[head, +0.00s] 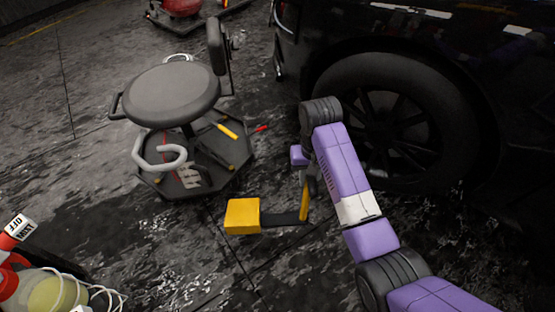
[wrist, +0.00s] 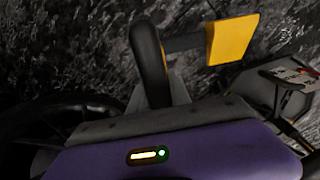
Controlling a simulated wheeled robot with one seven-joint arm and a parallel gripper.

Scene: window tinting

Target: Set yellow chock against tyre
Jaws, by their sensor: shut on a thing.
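The yellow chock (head: 242,216) shows in the head view as a yellow block with a dark bar running right to an upright yellow piece under my gripper (head: 308,182). My gripper is shut on this right end, and its fingertips are partly hidden. In the wrist view the chock's yellow block (wrist: 232,40) and grey bar stretch right from a dark curved part in front of my gripper (wrist: 165,95). I cannot tell whether the chock touches the floor. The black tyre (head: 335,85) stands to the right, behind my arm, with a gap between it and the yellow block.
A round black stool (head: 172,92) stands left on a tool-tray base (head: 200,180) with a grey hose and several tools. Bottles (head: 48,290) fill the lower left corner. The dark car body (head: 420,25) overhangs the tyre. The floor left of the chock is clear.

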